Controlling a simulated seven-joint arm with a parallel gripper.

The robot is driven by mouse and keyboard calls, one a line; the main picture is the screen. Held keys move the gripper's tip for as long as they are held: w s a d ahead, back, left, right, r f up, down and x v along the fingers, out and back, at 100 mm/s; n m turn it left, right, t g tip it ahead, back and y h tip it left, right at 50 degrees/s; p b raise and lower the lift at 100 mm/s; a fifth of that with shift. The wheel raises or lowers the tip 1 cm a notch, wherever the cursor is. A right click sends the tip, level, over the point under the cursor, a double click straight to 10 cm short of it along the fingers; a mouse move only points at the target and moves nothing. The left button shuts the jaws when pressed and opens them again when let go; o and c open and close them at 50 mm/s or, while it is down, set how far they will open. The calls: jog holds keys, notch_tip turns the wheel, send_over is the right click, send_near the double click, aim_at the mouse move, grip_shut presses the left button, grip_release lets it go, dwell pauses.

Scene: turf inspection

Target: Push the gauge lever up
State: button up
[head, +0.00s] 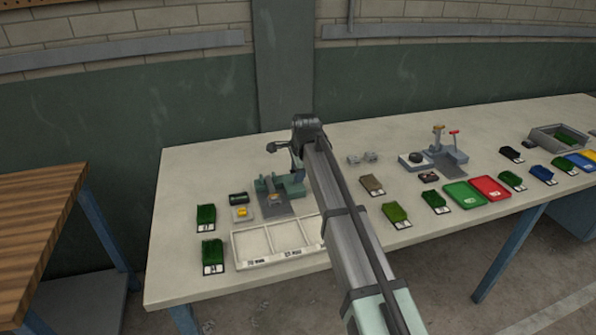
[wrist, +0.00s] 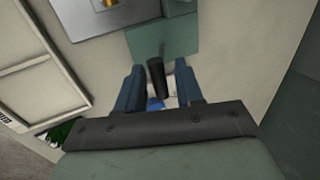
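The gauge (head: 291,187) stands on the table with a teal body and a grey plate in front. In the wrist view its teal body (wrist: 160,40) is at the top centre, beside a grey plate. The black lever (wrist: 157,72) sticks out from the teal part towards the wrist camera. My gripper (wrist: 160,78) has two blue fingers, one on each side of the lever, with a gap on both sides. It is open. In the head view my gripper (head: 297,163) is just above and behind the gauge, and my arm hides part of it; I cannot make out the lever there.
A white tray with compartments (head: 234,247) stands in front of the gauge. Green turf samples (head: 206,215) with labels lie on the left. Green (head: 463,194) and red (head: 489,188) trays and a second device (head: 447,158) stand to the right. A wall is behind the table.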

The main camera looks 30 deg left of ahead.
grip_shut()
dwell(0.6)
